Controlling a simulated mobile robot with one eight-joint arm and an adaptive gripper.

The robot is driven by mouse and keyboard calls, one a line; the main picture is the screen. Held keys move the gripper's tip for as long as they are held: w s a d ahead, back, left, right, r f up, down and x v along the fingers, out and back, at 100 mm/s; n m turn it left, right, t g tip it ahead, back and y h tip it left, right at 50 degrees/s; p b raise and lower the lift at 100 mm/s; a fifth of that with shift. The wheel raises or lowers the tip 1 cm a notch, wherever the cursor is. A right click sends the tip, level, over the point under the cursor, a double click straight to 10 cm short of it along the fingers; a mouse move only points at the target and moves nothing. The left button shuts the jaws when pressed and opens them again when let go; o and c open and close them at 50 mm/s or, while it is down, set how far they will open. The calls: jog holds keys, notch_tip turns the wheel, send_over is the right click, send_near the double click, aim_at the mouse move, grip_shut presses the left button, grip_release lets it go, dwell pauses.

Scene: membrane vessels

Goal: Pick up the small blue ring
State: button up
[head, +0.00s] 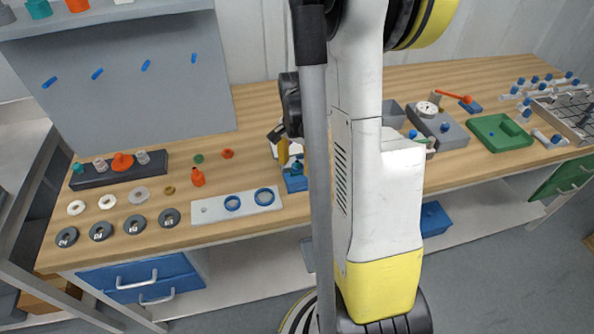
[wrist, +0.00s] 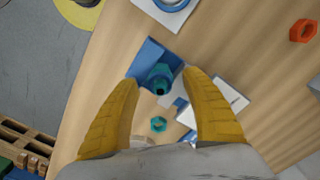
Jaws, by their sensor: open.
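The small blue ring (head: 232,202) lies flat on a pale plate (head: 212,212) near the bench's front edge, left of a larger blue ring (head: 264,196). In the wrist view, part of one blue ring (wrist: 172,4) shows at the top edge on the plate (wrist: 185,18); I cannot tell which ring it is. My gripper (wrist: 160,77) is open, its yellow fingers apart above a blue block (wrist: 147,54) with a teal fitting (wrist: 159,76). In the head view the gripper (head: 284,152) is partly hidden by my arm, right of and behind the rings.
A grey upright panel (head: 140,85) stands at the back left.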

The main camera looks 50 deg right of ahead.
jog(key=shift+f, duration=0.15)
jog(key=c, duration=0.9)
jog(key=shift+o, duration=0.2)
